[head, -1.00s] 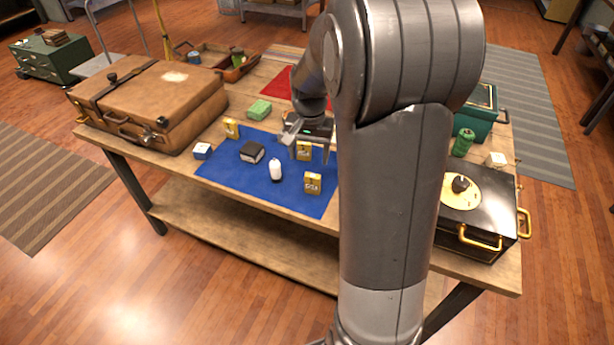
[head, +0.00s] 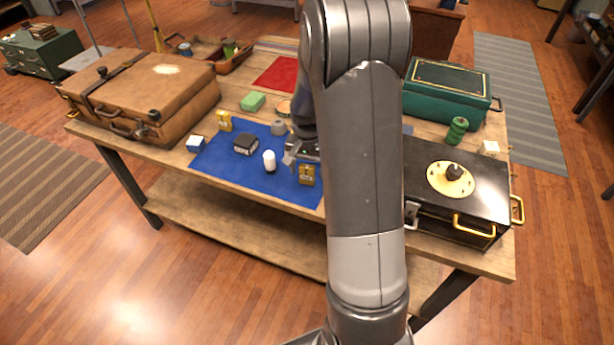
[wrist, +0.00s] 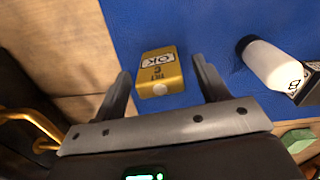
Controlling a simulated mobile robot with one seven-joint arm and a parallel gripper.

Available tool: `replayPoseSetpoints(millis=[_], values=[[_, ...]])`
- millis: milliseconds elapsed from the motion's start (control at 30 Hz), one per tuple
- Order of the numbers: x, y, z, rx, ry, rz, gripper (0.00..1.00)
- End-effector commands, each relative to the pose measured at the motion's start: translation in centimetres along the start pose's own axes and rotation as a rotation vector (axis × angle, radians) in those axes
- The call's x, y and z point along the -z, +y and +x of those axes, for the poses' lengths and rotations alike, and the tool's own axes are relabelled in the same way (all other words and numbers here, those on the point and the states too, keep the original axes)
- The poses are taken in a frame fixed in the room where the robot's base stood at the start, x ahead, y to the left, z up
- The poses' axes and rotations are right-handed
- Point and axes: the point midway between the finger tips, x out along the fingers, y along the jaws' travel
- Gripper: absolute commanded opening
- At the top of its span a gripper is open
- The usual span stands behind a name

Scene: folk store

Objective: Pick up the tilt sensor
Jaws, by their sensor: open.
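The tilt sensor is a small yellow box with "TILT" and "OK" markings. In the wrist view the tilt sensor (wrist: 160,66) lies on the blue mat, between and just beyond my finger tips. In the head view it appears to be the yellow box (head: 306,176) near the mat's front edge. My gripper (head: 298,156) hangs just behind and above it. In the wrist view my gripper (wrist: 160,80) is open and empty, one finger on each side of the box. My arm hides part of the mat.
A white bottle (head: 269,161) and a black box (head: 246,144) stand to the left on the blue mat (head: 225,165). Another yellow box (head: 224,120) is farther left. A black case (head: 484,176) with gold handles stands at right.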

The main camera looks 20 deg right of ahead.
Motion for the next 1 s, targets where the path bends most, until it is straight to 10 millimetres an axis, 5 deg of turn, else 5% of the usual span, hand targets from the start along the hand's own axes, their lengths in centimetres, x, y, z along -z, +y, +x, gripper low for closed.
replayPoseSetpoints(millis=[367,1000], values=[[-0.02,-0.03,1.09,0.001,0.001,-0.001,0.66],[-0.01,-0.03,1.06,0.001,0.001,-0.001,0.18]])
